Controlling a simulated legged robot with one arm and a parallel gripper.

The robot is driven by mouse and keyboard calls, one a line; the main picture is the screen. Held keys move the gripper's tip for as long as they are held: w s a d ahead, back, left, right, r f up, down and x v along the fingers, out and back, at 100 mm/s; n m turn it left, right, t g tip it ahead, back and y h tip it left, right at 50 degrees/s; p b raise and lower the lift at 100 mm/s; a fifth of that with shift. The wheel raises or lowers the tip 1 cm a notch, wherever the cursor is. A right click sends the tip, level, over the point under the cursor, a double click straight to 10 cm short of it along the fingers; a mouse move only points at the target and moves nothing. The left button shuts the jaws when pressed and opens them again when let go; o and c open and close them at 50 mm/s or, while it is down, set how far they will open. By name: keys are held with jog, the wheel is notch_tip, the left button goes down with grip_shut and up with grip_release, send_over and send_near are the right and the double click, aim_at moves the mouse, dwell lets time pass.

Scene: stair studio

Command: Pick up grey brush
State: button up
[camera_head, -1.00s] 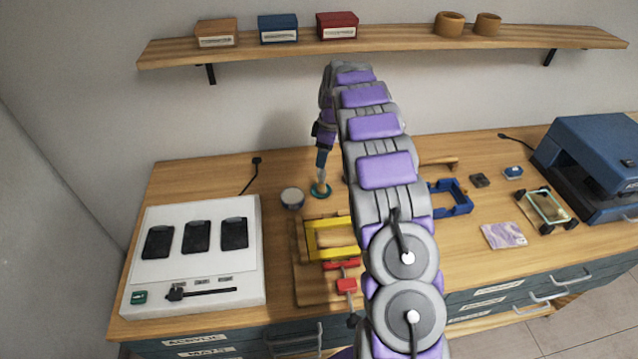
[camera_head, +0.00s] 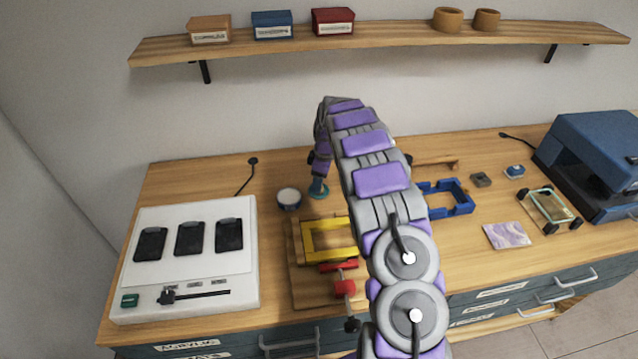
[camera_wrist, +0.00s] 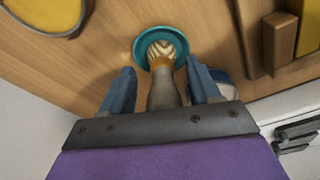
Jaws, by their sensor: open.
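The grey brush shows in the wrist view, with a grey handle (camera_wrist: 165,92), a copper-coloured ferrule and pale bristles over a round teal dish (camera_wrist: 177,32). My gripper (camera_wrist: 161,70) is open, with one blue finger on each side of the handle. I see gaps between the handle and both fingers. In the head view my gripper (camera_head: 319,182) points down at the teal dish (camera_head: 319,195) and hides most of the brush.
A white-topped cup (camera_head: 289,199) stands just left of the dish. A yellow frame (camera_head: 322,240) on a wooden board is in front. A blue frame (camera_head: 461,198) lies to the right. A white panel (camera_head: 190,268) fills the left. The shelf (camera_head: 380,42) is above.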

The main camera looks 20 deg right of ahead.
jog(key=shift+c, duration=0.7)
jog(key=shift+a, duration=0.2)
jog(key=c, duration=0.5)
jog(key=shift+d, duration=0.15)
jog(key=c, duration=0.5)
jog(key=shift+r, duration=0.1)
jog(key=shift+r+p, duration=0.7)
jog(key=shift+r, duration=1.25)
jog(key=shift+s+a+f, duration=0.2)
jog(key=shift+s, duration=0.5)
jog(key=s+a, duration=0.1)
jog(key=s, duration=0.3)
jog(key=s+a+r+p, duration=0.1)
jog(key=s, duration=0.4)
jog(key=s+a+p, duration=0.1)
jog(key=s+a, duration=0.1)
jog(key=s, duration=0.3)
jog(key=shift+r, duration=0.25)
